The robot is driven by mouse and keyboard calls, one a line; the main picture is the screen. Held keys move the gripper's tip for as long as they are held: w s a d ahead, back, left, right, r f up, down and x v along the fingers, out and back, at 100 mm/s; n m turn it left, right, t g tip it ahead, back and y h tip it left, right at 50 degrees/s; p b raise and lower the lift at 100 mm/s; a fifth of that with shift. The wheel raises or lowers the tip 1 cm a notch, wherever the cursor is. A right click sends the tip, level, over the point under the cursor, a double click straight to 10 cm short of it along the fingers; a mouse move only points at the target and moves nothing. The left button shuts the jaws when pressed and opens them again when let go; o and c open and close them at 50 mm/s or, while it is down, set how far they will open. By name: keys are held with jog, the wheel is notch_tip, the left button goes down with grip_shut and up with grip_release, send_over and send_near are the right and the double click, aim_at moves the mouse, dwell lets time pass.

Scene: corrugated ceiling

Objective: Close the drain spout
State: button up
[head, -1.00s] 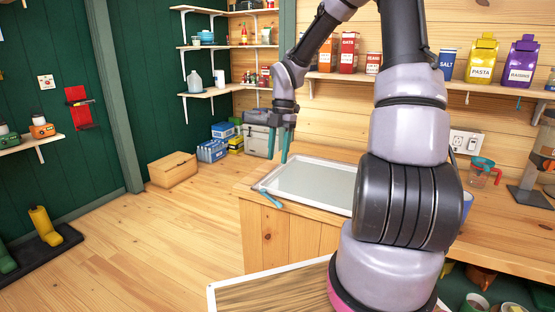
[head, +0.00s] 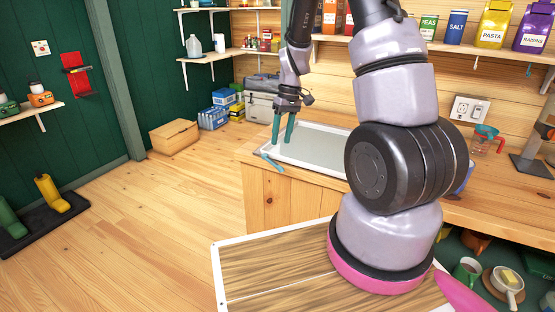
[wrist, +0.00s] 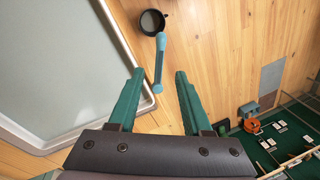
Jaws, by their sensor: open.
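A teal bar-like handle (head: 272,163), which looks like the drain spout's lever, sits at the near left corner of a grey tray (head: 318,146) with a pale rim. In the wrist view the handle (wrist: 160,62) runs up between and beyond my fingertips, with clear gaps at both sides. A dark round cup-like piece (wrist: 152,22) shows at its far end; I cannot tell whether they are joined. My gripper (head: 281,139) is open and empty, pointing down above that corner. In the wrist view my gripper (wrist: 159,76) has both teal fingers apart.
The wooden counter (head: 500,200) carries the tray and continues right. A measuring cup (head: 487,140) stands there. Shelves with packages line the back wall. The floor at left is mostly clear.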

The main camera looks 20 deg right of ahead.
aim_at(276, 164)
jog(key=f, duration=0.2)
jog(key=a+f, duration=0.1)
jog(key=f, duration=0.5)
jog(key=shift+s+a, duration=0.25)
jog(key=shift+a, duration=0.05)
grip_shut()
dwell(1.0)
